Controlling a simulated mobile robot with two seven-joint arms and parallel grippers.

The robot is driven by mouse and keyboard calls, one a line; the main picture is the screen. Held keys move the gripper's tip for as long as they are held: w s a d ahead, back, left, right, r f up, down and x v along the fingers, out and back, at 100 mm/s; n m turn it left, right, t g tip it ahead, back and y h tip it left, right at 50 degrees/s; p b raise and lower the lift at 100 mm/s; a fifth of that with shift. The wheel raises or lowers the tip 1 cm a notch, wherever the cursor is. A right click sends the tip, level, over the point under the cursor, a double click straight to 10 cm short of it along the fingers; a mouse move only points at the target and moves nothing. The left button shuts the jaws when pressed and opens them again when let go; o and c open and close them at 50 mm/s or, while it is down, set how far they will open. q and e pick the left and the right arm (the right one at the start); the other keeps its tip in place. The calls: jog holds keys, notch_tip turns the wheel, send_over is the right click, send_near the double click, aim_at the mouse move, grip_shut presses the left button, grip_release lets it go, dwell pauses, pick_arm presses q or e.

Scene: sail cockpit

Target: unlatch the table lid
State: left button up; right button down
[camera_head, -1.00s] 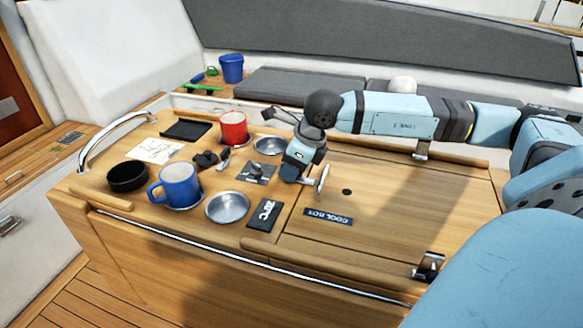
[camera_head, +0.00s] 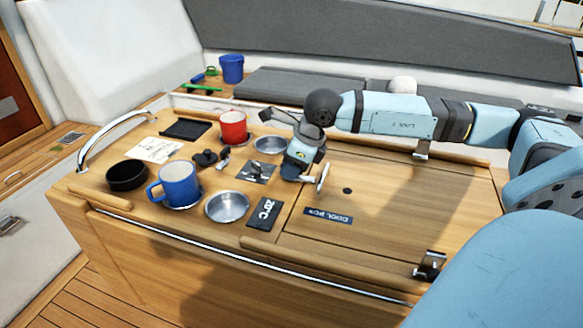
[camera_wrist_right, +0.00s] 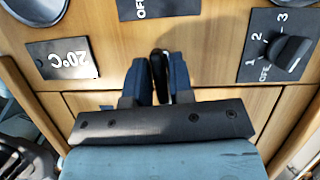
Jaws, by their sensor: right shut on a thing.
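The wooden table lid (camera_head: 400,198) lies flat and closed on the right half of the table, with a "COOL BOX" label (camera_head: 327,217) and a small dark hole. My right gripper (camera_head: 288,180) points down at the lid's left edge. In the right wrist view, the blue fingers of my right gripper (camera_wrist_right: 158,80) are shut on a slim black upright piece, the latch handle (camera_wrist_right: 159,67), beside the seam of the lid. In the head view the handle is hidden by the gripper. My left gripper is not in view.
A "20°C" plate (camera_head: 264,212), an "OFF" plate (camera_head: 253,176) and a numbered rotary switch (camera_wrist_right: 290,50) surround the gripper. A blue mug (camera_head: 180,186), a red mug (camera_head: 233,128) and metal dishes stand left. Wooden rails edge the table; the lid top is clear.

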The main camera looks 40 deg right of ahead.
jog(key=n+y+b, duration=0.1)
jog(key=n, duration=0.3)
jog(key=shift+g, duration=0.4)
jog(key=n+g, duration=0.1)
jog(key=n, duration=0.1)
jog(key=n+y+b, duration=0.1)
jog(key=n, duration=0.1)
jog(key=shift+n+g+b, duration=0.3)
jog(key=shift+n+g, duration=0.1)
jog(key=n+g+b, duration=0.1)
jog(key=n, duration=0.3)
jog(key=shift+g, duration=0.4)
jog(key=shift+n+g+b, duration=0.6)
jog(key=shift+n+b, duration=0.1)
jog(key=shift+n, duration=1.2)
jog(key=shift+h, duration=0.3)
jog(key=c, duration=1.2)
grip_release()
jog(key=shift+r, duration=0.1)
jog(key=p+v, duration=0.2)
jog(key=v, duration=1.1)
jog(key=shift+w+d+r, duration=0.15)
jog(key=shift+d+r, duration=0.1)
jog(key=shift+r, duration=0.05)
